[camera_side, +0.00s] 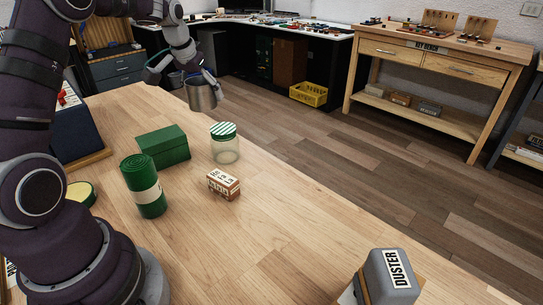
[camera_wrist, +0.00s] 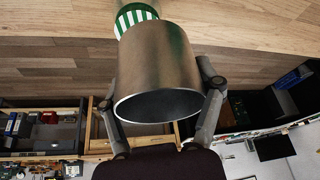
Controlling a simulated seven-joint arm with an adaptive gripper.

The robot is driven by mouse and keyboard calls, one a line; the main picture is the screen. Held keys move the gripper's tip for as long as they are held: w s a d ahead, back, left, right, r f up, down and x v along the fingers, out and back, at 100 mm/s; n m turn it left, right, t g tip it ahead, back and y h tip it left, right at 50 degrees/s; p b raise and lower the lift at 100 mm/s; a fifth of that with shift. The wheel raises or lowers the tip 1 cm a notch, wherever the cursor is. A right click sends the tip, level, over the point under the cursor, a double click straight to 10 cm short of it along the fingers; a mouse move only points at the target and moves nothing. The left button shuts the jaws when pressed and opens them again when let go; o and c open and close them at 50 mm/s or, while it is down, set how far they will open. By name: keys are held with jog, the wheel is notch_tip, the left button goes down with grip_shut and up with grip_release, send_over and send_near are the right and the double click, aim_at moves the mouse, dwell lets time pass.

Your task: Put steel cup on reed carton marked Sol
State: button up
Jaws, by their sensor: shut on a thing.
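The steel cup (camera_side: 203,94) is held above the far part of the wooden table, open and empty-looking. My gripper (camera_side: 187,82) is shut on it, with a finger on each side. In the wrist view the cup (camera_wrist: 155,65) fills the middle, its dark mouth toward the camera, between the fingers of my gripper (camera_wrist: 158,88). A small brown carton with a white lettered label (camera_side: 223,184) lies on the table, nearer the camera than the cup. Its lettering is too small to read surely, so I cannot tell whether it says Sol. Nothing rests on its top.
A glass jar with a green-striped lid (camera_side: 225,148) stands just behind the small carton. A green box (camera_side: 162,147) and a green roll (camera_side: 143,186) stand to its left. A grey duster block (camera_side: 391,277) is at the front right. The table between carton and duster is clear.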

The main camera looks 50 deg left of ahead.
aim_at(163, 131)
jog(key=s+a+r+n+g+y, duration=0.1)
jog(key=s+a+r+n+y, duration=0.1)
jog(key=s+a+n, duration=0.5)
jog(key=shift+m, duration=0.8)
jog(key=a+f, duration=0.1)
jog(key=f, duration=0.2)
jog(key=s+f, duration=0.1)
jog(key=f, duration=0.2)
jog(key=a+f, duration=0.1)
jog(key=f, duration=0.2)
jog(key=shift+s+a+f, duration=0.15)
jog(key=shift+a+f, duration=0.15)
jog(key=shift+f, duration=0.1)
jog(key=shift+f, duration=0.1)
jog(key=o, duration=1.2)
